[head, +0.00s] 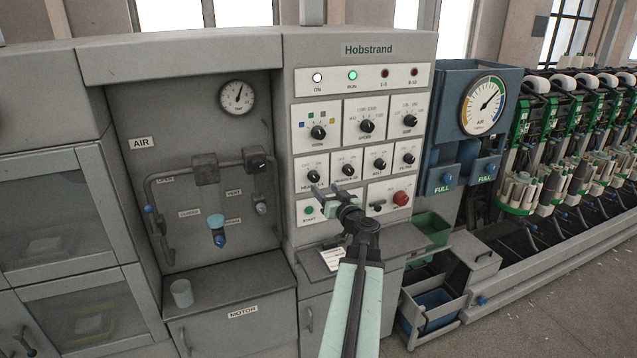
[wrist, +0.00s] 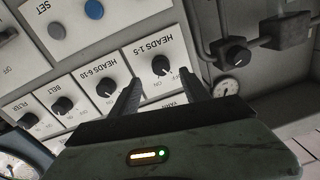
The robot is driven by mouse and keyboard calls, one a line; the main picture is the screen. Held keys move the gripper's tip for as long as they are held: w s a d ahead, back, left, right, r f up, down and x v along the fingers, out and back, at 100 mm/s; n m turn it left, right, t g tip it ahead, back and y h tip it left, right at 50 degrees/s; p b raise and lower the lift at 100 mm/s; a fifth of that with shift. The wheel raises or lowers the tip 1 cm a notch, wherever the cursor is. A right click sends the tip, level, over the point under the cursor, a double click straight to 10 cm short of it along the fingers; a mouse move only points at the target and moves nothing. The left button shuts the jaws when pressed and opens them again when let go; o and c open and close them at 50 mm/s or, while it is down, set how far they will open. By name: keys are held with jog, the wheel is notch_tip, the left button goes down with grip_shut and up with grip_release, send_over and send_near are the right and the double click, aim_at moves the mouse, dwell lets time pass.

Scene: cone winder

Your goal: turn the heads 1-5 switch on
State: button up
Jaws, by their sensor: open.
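The heads 1-5 switch (wrist: 160,66) is a round black knob on a white plate, seen upside down in the wrist view. In the head view the same knob (head: 313,176) is at the left end of the lower knob row. Its pointer is too small to read surely. My gripper (head: 322,197) is open and empty in front of the panel, just below that knob in the head view. In the wrist view the knob shows between and beyond the fingertips (wrist: 162,84), which look apart from it.
The heads 6-10 knob (wrist: 106,87) is close beside one finger. The belt knob (wrist: 62,105) follows it. A red button (head: 401,198) and a ledge (head: 400,240) are at the lower right. The ON and RUN (head: 352,76) lamps are lit; the 1-5 lamp (head: 384,73) is dark red.

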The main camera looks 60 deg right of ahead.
aim_at(315, 180)
jog(key=x, duration=0.6)
jog(key=shift+w+d, duration=0.15)
jog(key=shift+w, duration=0.1)
grip_shut()
jog(key=shift+m, duration=0.3)
jog(key=m, duration=0.5)
jog(key=shift+m+b, duration=0.3)
jog(key=m, duration=0.5)
jog(key=shift+a+m+h, duration=0.2)
jog(key=shift+m+h, duration=0.1)
jog(key=shift+m, duration=0.4)
grip_release()
